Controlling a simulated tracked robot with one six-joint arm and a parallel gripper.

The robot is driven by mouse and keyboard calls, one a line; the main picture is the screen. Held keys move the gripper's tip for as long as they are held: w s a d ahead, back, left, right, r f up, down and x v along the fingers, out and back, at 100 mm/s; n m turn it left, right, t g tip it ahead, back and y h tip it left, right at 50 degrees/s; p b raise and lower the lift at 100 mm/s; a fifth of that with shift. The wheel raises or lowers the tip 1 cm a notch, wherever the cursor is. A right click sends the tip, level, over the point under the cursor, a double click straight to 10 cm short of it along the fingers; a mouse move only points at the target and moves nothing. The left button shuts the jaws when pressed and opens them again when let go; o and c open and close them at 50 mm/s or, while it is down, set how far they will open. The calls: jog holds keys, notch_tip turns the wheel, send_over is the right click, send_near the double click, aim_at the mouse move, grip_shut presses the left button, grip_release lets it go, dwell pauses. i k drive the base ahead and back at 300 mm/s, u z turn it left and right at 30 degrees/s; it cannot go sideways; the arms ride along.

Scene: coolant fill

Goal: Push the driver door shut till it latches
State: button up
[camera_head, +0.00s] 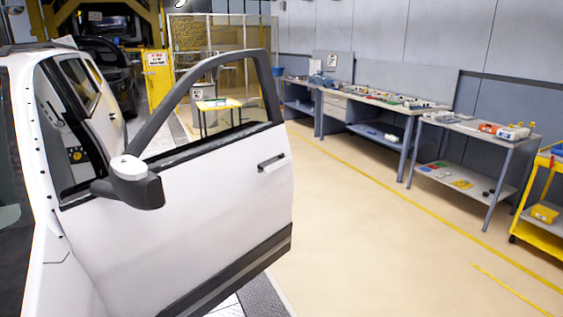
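The white driver door (200,220) stands wide open, swung out from the white car body (62,265) on the left. Its window frame is dark and I see through the opening. A dark door handle (271,162) sits near the door's free edge. A side mirror (133,181) with a white cap sticks out near the hinge side. The door's outer face is towards me and hides most of the door opening and the latch area. My gripper is not in view.
Workbenches (385,104) with tools line the wall on the right. A yellow cart (545,205) stands at the right edge. A yellow-topped table (218,104) and wire fencing are behind the door. The beige floor (385,235) right of the door is clear.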

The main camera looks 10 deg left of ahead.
aim_at(224, 221)
jog(key=i, duration=1.55)
jog(key=u, duration=2.3)
jog(key=i, duration=1.15)
